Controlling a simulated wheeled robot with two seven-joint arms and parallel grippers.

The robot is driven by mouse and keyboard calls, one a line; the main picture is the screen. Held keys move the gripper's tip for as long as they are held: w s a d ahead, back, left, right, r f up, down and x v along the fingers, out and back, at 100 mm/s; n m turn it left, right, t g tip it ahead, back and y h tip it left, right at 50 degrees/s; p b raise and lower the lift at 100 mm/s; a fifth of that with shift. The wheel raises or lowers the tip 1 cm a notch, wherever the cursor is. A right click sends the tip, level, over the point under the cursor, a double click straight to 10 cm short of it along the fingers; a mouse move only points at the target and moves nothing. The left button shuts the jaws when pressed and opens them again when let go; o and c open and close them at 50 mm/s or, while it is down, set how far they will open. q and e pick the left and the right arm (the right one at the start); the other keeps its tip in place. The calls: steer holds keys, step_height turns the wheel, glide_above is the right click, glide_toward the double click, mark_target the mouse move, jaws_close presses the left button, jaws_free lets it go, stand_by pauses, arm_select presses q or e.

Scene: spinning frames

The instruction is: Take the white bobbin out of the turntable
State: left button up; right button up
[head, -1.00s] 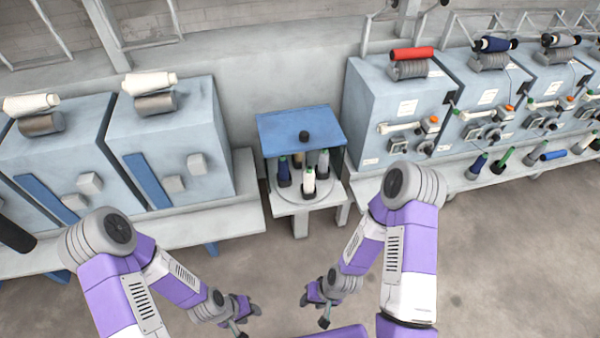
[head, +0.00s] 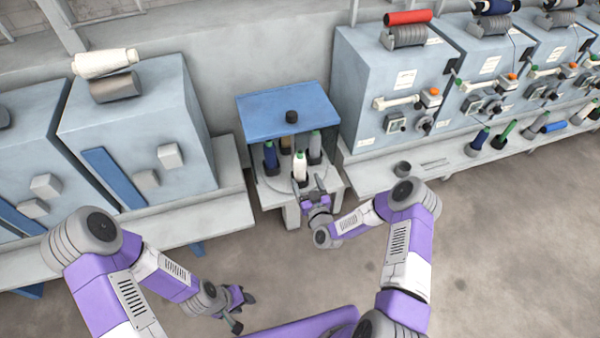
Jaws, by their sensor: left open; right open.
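The turntable (head: 263,187) is a round grey plate under a blue canopy (head: 288,111) with a dark knob on top. The white bobbin (head: 300,166) stands upright at its front, with a green tip. A blue bobbin (head: 270,157) stands to its left, a grey one (head: 315,145) to its right, and a tan one (head: 285,144) behind. My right gripper (head: 308,185) is open just in front of the white bobbin, its fingers pointing at the bobbin's lower part, which they partly hide. I cannot tell whether they touch it. My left gripper (head: 243,308) is open and empty, low over the floor.
Blue-grey machines stand on both sides, the left one (head: 140,130) and the right one (head: 390,90). Several bobbins lie along the right shelf (head: 450,165). A red bobbin (head: 408,17) tops the right machine. The floor (head: 490,270) in front is clear.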

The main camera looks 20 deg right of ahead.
mark_target(302, 174)
steer(key=w, duration=0.2)
steer(key=w+b, duration=0.1)
steer(key=w, duration=0.3)
steer(key=shift+w+a+b, duration=0.3)
steer(key=shift+b, duration=0.1)
steer(key=c, duration=1.1)
